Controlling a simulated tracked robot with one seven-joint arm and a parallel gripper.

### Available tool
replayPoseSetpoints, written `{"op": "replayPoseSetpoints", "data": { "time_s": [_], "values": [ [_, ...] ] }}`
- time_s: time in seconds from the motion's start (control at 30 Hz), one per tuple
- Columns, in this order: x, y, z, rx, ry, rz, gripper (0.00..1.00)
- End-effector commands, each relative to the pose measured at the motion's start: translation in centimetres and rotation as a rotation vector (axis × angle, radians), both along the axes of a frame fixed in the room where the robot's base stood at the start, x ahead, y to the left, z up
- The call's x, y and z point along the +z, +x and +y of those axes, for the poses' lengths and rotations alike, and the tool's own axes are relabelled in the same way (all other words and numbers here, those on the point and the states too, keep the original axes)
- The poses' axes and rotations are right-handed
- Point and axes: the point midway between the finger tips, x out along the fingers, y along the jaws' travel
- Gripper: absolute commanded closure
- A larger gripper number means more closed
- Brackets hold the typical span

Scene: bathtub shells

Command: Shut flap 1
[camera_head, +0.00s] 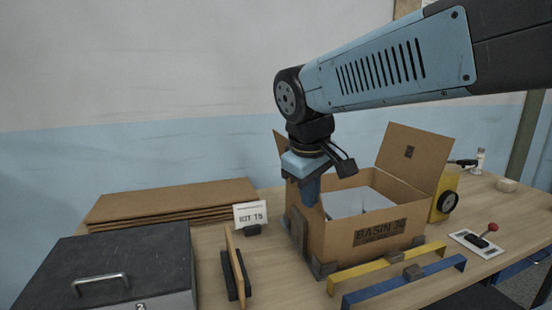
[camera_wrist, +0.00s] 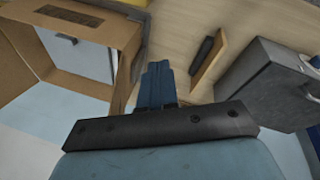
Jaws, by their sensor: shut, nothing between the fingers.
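An open cardboard box (camera_head: 340,240) marked "BASIN 30" stands on the table, with a pale shell (camera_head: 355,200) inside. Its large right flap (camera_head: 412,155) stands up, leaning outward. A left flap (camera_head: 281,146) also stands up, partly hidden behind my gripper. I cannot read which flap is number 1. My gripper (camera_head: 310,198) points down, shut and empty, over the box's left side in the head view. In the wrist view, its blue fingers (camera_wrist: 157,70) are together beside the box (camera_wrist: 122,50); I cannot tell whether they touch it.
Yellow (camera_head: 388,268) and blue (camera_head: 405,282) bars lie before the box. A dark lidded case (camera_head: 110,260), an upright board (camera_head: 237,262), a "KIT T5" sign (camera_head: 250,214) and stacked cardboard (camera_head: 170,203) are left. A red-knobbed lever (camera_head: 485,238) and a yellow tape measure (camera_head: 443,200) are right.

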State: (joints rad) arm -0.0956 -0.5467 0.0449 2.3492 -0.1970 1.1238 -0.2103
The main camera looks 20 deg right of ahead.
Motion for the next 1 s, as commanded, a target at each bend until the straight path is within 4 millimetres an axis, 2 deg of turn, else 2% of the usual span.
{"op": "replayPoseSetpoints", "data": {
  "time_s": [0.37, 0.7, 0.9, 1.0],
  "values": [
    [2.9, 7.1, 3.0, 0.464, -0.430, 0.403, 1.00],
    [5.1, 13.8, 8.6, 0.772, -0.767, 0.736, 1.00],
    [5.7, 15.9, 11.4, 0.854, -0.877, 0.850, 1.00],
    [5.8, 16.3, 11.9, 0.868, -0.901, 0.876, 1.00]
  ]
}}
